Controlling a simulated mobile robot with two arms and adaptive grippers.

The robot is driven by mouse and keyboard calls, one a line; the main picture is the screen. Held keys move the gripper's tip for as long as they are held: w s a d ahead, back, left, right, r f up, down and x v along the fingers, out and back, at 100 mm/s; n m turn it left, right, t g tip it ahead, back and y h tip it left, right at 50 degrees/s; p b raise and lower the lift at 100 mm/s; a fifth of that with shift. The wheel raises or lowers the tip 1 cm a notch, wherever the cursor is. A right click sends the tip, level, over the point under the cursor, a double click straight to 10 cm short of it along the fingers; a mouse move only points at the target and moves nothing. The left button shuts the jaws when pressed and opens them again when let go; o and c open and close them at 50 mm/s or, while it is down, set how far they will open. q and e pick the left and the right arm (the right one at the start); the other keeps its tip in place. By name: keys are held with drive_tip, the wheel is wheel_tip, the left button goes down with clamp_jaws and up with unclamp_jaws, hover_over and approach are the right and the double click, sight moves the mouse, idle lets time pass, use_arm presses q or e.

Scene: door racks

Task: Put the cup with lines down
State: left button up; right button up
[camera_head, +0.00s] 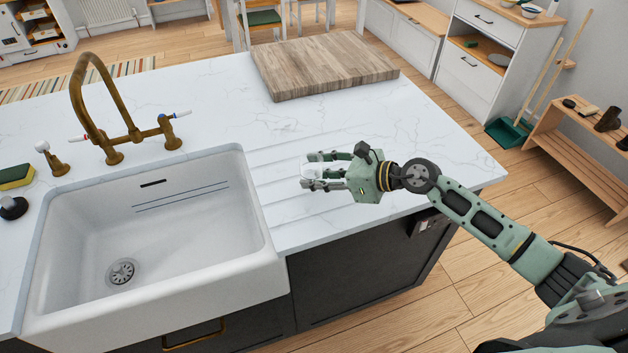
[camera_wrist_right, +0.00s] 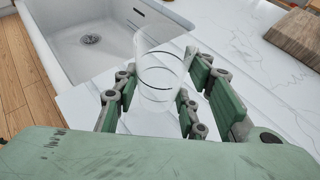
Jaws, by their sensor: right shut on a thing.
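The cup with lines (camera_wrist_right: 160,72) is a clear glass with dark rings around it. It shows best in the right wrist view, standing between the fingers of my right gripper (camera_wrist_right: 158,105). In the head view the cup (camera_head: 311,172) is small and partly hidden by the fingers. My right gripper (camera_head: 325,170) is shut on the cup over the grooved part of the white counter (camera_head: 215,110), right of the sink. I cannot tell whether the cup's base touches the counter. My left gripper is not in view.
The white sink (camera_head: 75,225) lies left of the cup, with a brass tap (camera_head: 105,130) behind it. A wooden cutting board (camera_head: 320,65) sits at the back of the counter. A sponge (camera_head: 15,176) lies at the far left. Counter between sink and board is clear.

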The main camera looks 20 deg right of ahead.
drive_tip(key=shift+w+a+f, duration=0.15)
drive_tip(key=shift+w+a, duration=0.05)
drive_tip(key=shift+a, duration=0.1)
drive_tip(key=shift+a+f, duration=0.1)
drive_tip(key=shift+f, duration=0.2)
wheel_tip(320, 180, down, 3)
drive_tip(key=shift+f+p, duration=0.15)
drive_tip(key=shift+p, duration=0.15)
drive_tip(key=shift+f, duration=0.4)
drive_tip(key=o, duration=1.2)
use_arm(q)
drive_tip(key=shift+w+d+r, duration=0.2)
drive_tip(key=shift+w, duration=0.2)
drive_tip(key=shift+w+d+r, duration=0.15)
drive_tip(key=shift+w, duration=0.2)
use_arm(e)
drive_tip(key=shift+r, duration=0.1)
